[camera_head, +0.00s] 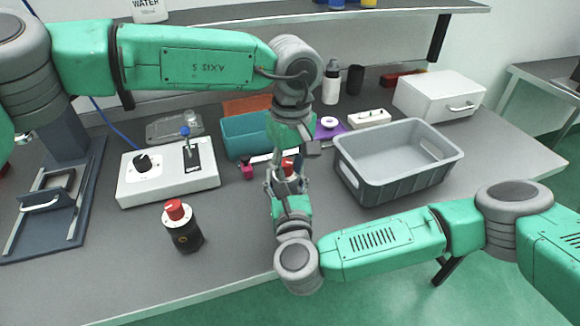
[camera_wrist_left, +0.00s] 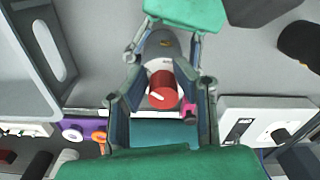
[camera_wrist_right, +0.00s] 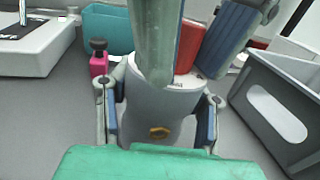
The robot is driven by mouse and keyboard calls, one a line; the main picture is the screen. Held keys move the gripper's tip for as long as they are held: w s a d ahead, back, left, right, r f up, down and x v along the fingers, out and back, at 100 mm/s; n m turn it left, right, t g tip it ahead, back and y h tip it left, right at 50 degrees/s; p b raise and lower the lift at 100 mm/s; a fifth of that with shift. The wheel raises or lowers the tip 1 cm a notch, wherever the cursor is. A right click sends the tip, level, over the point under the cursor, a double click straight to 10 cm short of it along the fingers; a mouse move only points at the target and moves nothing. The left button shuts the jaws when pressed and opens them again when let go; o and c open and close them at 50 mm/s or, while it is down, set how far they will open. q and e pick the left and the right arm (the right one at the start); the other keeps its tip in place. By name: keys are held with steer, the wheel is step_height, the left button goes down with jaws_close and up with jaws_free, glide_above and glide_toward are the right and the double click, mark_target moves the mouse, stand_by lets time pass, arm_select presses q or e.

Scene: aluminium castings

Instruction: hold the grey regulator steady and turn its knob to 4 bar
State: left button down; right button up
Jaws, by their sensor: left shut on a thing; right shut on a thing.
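The grey regulator (camera_wrist_right: 160,105) stands upright between my two grippers, with a yellow mark low on its body and a red knob (camera_wrist_left: 163,90) on top. In the left wrist view the knob has a white pointer line; I cannot read a bar value. My left gripper (camera_head: 286,162) comes down from above and is shut on the red knob. My right gripper (camera_head: 286,185) comes from the front and is shut on the grey body, with one finger on each side in the right wrist view. In the head view the grippers hide most of the regulator.
A black regulator with a red knob (camera_head: 183,230) stands front left. A white control box (camera_head: 170,183) is behind it. A teal bin (camera_head: 245,137) and small pink object (camera_head: 247,171) are close behind; a grey crate (camera_head: 395,187) is to the right.

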arm_select(q)
steer(key=m, duration=0.2)
steer(key=w+m, duration=0.1)
steer(key=m, duration=0.2)
arm_select(e)
steer(key=shift+o, duration=0.4)
steer(key=shift+s+a+f+y, duration=0.2)
steer(key=shift+s+a+y, duration=0.2)
steer(key=shift+s+a, duration=0.15)
arm_select(q)
steer(key=shift+s+m, duration=0.15)
steer(key=shift+m, duration=0.85)
arm_select(e)
steer(key=shift+d, duration=0.1)
arm_select(q)
steer(key=shift+s+d+m, duration=0.15)
steer(key=shift+s+m, duration=0.05)
steer(key=shift+m, duration=0.1)
steer(key=c, duration=1.4)
jaws_free()
steer(key=shift+o, duration=0.6)
steer(key=shift+w+f, duration=0.1)
steer(key=shift+d, duration=0.1)
arm_select(e)
steer(key=shift+w+d, duration=0.15)
steer(key=shift+w, duration=0.1)
